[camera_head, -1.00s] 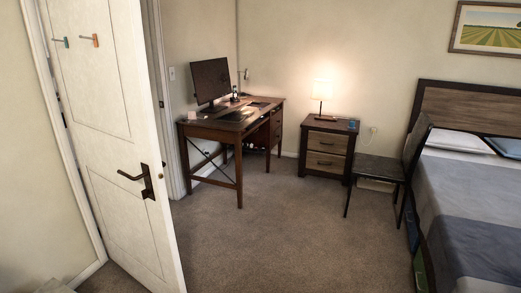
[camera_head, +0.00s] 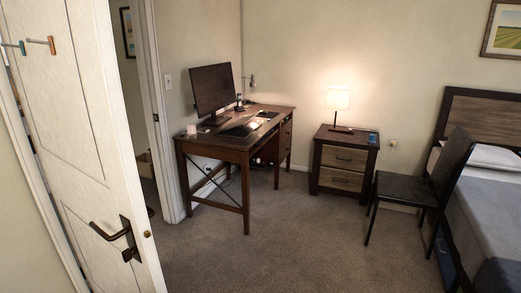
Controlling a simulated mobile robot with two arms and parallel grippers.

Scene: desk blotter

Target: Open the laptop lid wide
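A dark flat thing (camera_head: 238,128), perhaps the laptop, lies on the brown wooden desk (camera_head: 213,142) in front of a black monitor (camera_head: 212,88). It is too small and dark to tell whether its lid is open or shut, or to separate it from a blotter. Neither of my grippers shows in the head view.
An open white door (camera_head: 95,150) with a dark handle stands at the left. Past the desk are a nightstand (camera_head: 342,165) with a lit lamp (camera_head: 338,99), a black chair (camera_head: 410,188) and a bed (camera_head: 490,215). The carpet (camera_head: 290,245) before the desk is clear.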

